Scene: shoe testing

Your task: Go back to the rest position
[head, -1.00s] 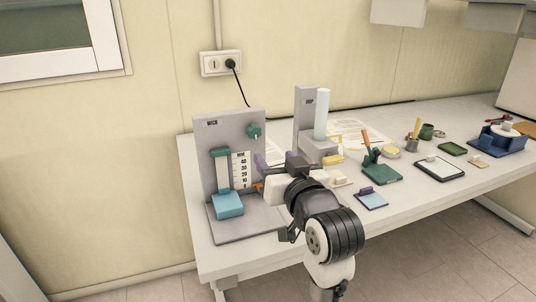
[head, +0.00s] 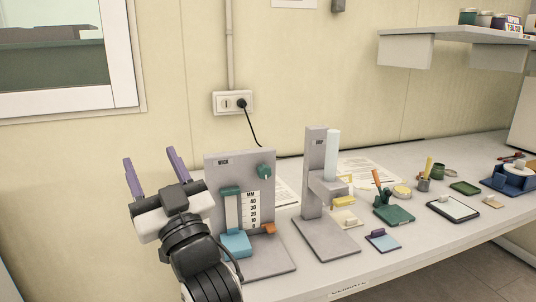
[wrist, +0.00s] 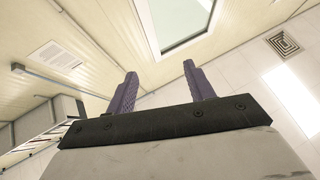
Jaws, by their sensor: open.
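My gripper (head: 155,172) is at the left of the head view, raised beside the left edge of the grey test stand (head: 212,170) with a millimetre scale. Its two purple fingers point up and stand apart, with nothing between them. In the wrist view my gripper (wrist: 157,85) is also open and empty, with the ceiling, walls and window beyond it. My wrist and forearm hide part of the bench's left end and the stand's lower left side.
The bench (head: 345,275) holds a second stand with a white cylinder (head: 332,155), a blue pad (head: 383,240), a green pen holder (head: 394,213) and a clipboard (head: 453,208). A wall shelf (head: 455,36) hangs at upper right. Open space lies left of the bench.

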